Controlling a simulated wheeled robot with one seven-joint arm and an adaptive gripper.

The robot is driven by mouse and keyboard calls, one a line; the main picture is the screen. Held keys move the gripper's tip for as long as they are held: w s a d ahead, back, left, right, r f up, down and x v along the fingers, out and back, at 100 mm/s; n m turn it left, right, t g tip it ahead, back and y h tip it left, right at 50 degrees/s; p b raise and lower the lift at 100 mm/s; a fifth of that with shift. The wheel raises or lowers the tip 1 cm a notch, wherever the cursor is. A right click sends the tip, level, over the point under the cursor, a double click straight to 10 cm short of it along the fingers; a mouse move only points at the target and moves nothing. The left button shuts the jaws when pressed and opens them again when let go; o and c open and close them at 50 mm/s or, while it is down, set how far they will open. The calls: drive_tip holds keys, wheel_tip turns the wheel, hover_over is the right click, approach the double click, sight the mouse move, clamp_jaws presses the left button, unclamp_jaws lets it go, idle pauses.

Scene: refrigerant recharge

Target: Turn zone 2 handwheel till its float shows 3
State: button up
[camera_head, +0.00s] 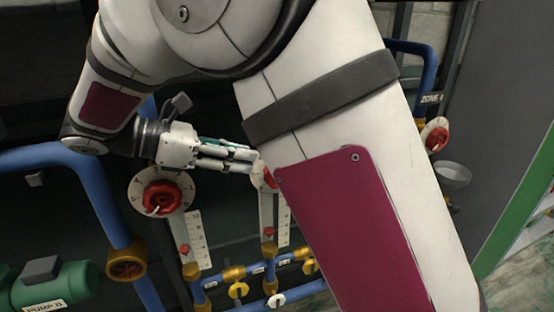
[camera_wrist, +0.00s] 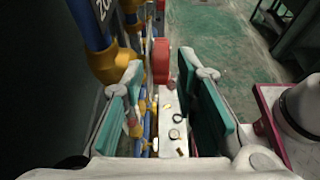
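In the head view a red handwheel (camera_head: 268,178) shows only partly, behind my arm and beside my fingertips. Its zone label is hidden, so I cannot read which zone it is. Below it stands a white scale (camera_head: 284,222) with a red float (camera_head: 268,231); the reading is too small to tell. My gripper (camera_head: 248,160) points right, close to this wheel. In the wrist view its green-padded fingers (camera_wrist: 160,80) are open, with a red wheel (camera_wrist: 160,62) seen edge-on between them, farther ahead. I see no clear contact.
Another red handwheel (camera_head: 162,197) on a white dial is at left, with its own scale (camera_head: 198,240). A wheel (camera_head: 437,138) sits under a ZONE 4 label at right. Blue pipes (camera_head: 95,185) and yellow valves (camera_head: 237,290) crowd the wall. Green pump (camera_head: 55,285) at lower left.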

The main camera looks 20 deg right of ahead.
drive_tip(key=p+x, duration=0.1)
drive_tip(key=x, duration=0.8)
drive_tip(key=shift+d, duration=0.1)
clamp_jaws()
drive_tip(key=shift+s, duration=0.1)
